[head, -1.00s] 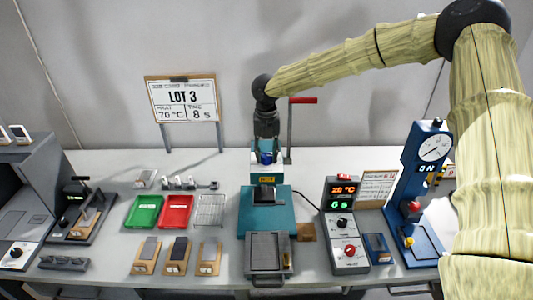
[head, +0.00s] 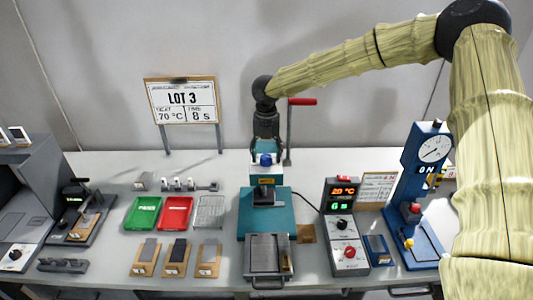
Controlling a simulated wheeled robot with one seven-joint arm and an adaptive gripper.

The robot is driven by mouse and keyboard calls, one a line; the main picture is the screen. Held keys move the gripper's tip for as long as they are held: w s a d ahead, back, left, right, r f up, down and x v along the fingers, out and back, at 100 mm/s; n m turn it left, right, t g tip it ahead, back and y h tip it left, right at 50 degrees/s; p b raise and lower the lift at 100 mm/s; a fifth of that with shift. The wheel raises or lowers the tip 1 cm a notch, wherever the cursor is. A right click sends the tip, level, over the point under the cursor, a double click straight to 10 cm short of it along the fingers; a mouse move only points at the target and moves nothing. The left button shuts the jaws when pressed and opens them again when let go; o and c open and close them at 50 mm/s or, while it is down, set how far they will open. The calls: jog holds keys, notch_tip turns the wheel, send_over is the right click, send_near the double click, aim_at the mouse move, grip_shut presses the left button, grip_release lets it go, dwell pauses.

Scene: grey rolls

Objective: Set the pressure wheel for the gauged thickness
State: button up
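The blue pressure wheel (head: 266,159) sits on top of the teal press (head: 266,222) in the middle of the bench. My gripper (head: 266,148) points down just above the wheel, with its fingers spread to either side and nothing visible between them. Small contact between fingertips and wheel cannot be told at this size. The blue gauge stand (head: 409,180) with a round dial (head: 434,148) stands at the right; its reading is too small to tell. The thickness gauge (head: 78,210) with a small green display is at the left.
A red-handled lever (head: 302,101) rises right behind the press. The control box (head: 343,226) shows red and green digits. A LOT 3 board (head: 183,101) stands behind. Green (head: 143,212) and red (head: 175,212) trays and several sample blocks (head: 177,256) lie left of the press.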

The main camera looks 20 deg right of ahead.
aim_at(267, 156)
notch_tip(267, 156, up, 12)
dwell(0.7)
jog(key=shift+f, duration=0.1)
dwell(0.3)
